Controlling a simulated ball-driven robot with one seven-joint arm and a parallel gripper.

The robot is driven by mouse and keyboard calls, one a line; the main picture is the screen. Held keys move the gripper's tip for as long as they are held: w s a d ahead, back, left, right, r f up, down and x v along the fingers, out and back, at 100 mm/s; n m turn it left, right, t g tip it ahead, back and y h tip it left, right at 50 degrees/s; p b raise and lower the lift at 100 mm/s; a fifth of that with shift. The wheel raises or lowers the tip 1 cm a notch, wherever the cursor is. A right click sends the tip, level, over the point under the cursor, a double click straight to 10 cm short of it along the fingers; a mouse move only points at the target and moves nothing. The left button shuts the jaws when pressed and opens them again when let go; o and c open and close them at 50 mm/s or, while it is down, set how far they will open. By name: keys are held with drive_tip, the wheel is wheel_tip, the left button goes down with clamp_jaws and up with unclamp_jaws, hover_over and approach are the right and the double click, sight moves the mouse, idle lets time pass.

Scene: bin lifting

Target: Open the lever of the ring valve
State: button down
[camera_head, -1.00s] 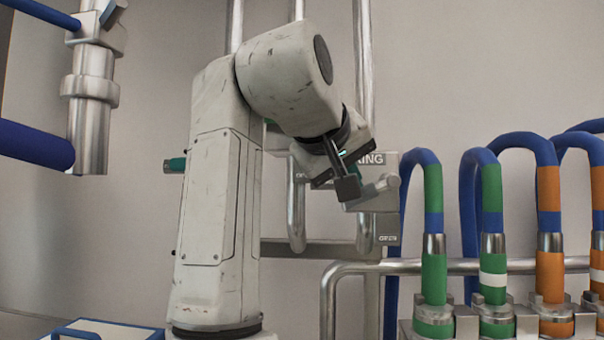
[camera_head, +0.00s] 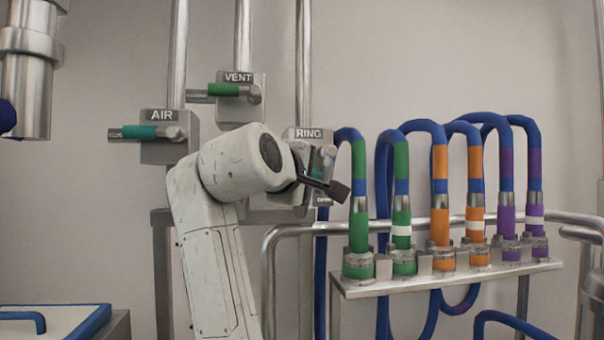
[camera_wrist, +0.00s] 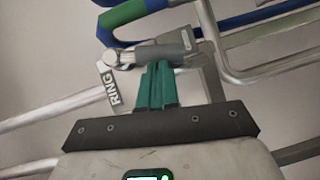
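The ring valve (camera_head: 300,134), a grey block with a RING label, is on the pipes at the centre, partly hidden by my arm. A grey cylindrical part of the valve (camera_wrist: 160,54) lies across just beyond the fingertips. My gripper (camera_wrist: 158,68) has two teal fingers close together, with only a thin line between them. Their tips reach or overlap the grey part; I cannot tell whether they touch it. No handle shows between the fingers.
The AIR valve (camera_head: 163,146) with a teal handle and the VENT valve (camera_head: 236,102) with a green handle are to the left and above. Several banded blue hoses rise from a metal rack (camera_head: 450,278) on the right. A pale blue-edged box (camera_head: 45,325) is at lower left.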

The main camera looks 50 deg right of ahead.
drive_tip(key=shift+s+d+f+n+h, duration=0.25)
drive_tip(key=shift+d+f+n+h, duration=0.3)
drive_tip(key=shift+n, duration=0.35)
drive_tip(key=shift+r, duration=0.1)
